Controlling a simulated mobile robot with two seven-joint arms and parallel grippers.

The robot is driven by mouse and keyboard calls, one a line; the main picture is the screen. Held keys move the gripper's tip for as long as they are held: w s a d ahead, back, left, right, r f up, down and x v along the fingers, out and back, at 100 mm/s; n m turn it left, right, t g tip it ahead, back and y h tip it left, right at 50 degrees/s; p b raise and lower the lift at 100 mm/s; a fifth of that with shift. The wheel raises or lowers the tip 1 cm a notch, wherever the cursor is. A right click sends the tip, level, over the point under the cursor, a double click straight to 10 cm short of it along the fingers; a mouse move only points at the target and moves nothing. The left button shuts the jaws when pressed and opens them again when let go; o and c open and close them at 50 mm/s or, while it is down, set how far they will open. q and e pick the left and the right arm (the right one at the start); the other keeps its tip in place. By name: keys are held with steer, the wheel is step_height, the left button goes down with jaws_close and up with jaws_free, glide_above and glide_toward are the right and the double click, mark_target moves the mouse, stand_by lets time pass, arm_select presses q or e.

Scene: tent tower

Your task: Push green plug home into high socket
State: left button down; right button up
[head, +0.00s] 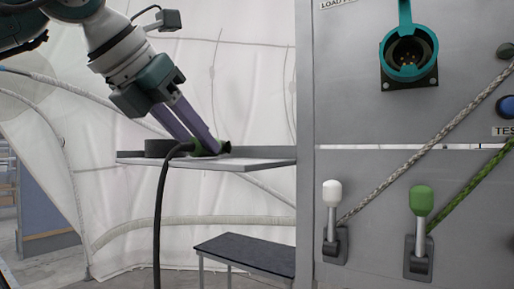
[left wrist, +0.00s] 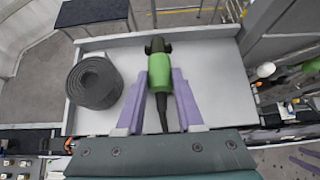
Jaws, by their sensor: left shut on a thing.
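My left gripper (head: 205,146) is shut on the green plug (head: 214,149) at a light shelf (head: 236,164). In the left wrist view the green plug (left wrist: 160,72) lies between the two purple fingers, its dark end pointing away from the gripper. A black cable hangs from the plug over the shelf's front edge. The high socket (head: 408,54) is on the grey panel at upper right, with a teal ring, visible pins and its teal lid raised. The plug is well apart from the socket, to its left and lower.
A dark coil (left wrist: 95,82) lies on the shelf left of the plug. The grey panel (head: 350,120) carries a white-knobbed lever (head: 332,195), a green-knobbed lever (head: 421,202), two slanting ropes and a blue button (head: 507,107). A dark-topped low table (head: 245,252) stands below.

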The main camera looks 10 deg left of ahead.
arm_select(q)
steer(key=shift+r+p, duration=1.2)
steer(key=shift+r, duration=1)
arm_select(e)
step_height(320, 180, up, 3)
steer(key=shift+f, duration=0.2)
arm_select(q)
steer(key=shift+r, duration=0.15)
arm_select(e)
steer(key=shift+d, duration=0.1)
